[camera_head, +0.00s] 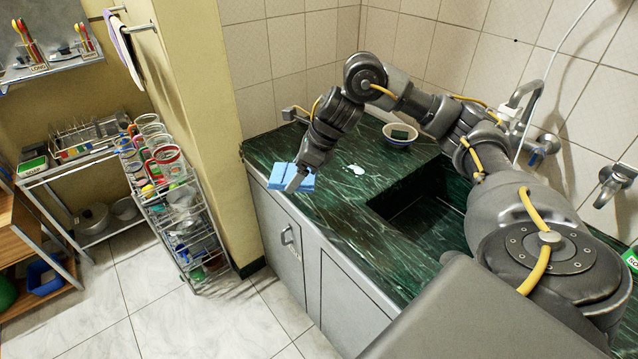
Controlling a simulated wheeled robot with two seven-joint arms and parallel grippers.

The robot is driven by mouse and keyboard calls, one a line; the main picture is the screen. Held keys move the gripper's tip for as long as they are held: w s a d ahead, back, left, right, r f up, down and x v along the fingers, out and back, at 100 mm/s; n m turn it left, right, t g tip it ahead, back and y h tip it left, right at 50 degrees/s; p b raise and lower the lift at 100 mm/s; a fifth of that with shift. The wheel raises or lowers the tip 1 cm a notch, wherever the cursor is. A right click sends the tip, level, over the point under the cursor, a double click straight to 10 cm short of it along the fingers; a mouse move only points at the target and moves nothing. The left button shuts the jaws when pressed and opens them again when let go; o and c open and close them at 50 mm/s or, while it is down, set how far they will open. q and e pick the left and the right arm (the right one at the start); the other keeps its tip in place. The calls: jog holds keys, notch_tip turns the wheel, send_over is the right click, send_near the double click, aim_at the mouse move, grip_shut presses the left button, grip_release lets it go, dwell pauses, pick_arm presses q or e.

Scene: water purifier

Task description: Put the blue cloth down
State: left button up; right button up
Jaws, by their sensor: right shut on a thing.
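The blue cloth (281,172) is a light blue folded piece at the left front corner of the green marble counter (335,205). My right gripper (294,181) is over it, with its fingers pointing down and shut on the cloth. The fingers hide part of the cloth. I cannot tell whether the cloth's underside touches the counter. My left gripper is not in view.
A dark green sink (418,212) lies right of the cloth, with a tap (523,105) behind it. A bowl (399,134) holding a green item stands at the back. A white patch (356,169) lies on the counter. A wire rack (190,225) stands left.

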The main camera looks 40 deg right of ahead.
jog(key=p, duration=0.2)
send_over(316, 186)
jog(key=s+a, duration=0.3)
notch_tip(316, 186, down, 4)
jog(key=d+f, duration=0.1)
jog(key=f, duration=0.1)
jog(key=w+d+f, duration=0.1)
jog(key=d+f, duration=0.1)
jog(key=shift+w, duration=0.2)
jog(key=shift+w+d+f, duration=0.1)
jog(key=shift+d+f, duration=0.15)
jog(key=shift+f, duration=0.2)
jog(key=shift+w+d+f, duration=0.1)
jog(key=shift+d+f, duration=0.15)
jog(key=shift+f, duration=0.2)
notch_tip(316, 186, down, 3)
jog(key=shift+r+p, duration=0.1)
jog(key=shift+p, duration=0.35)
jog(key=shift+f+b, duration=0.2)
jog(key=shift+b, duration=0.1)
jog(key=o, duration=0.9)
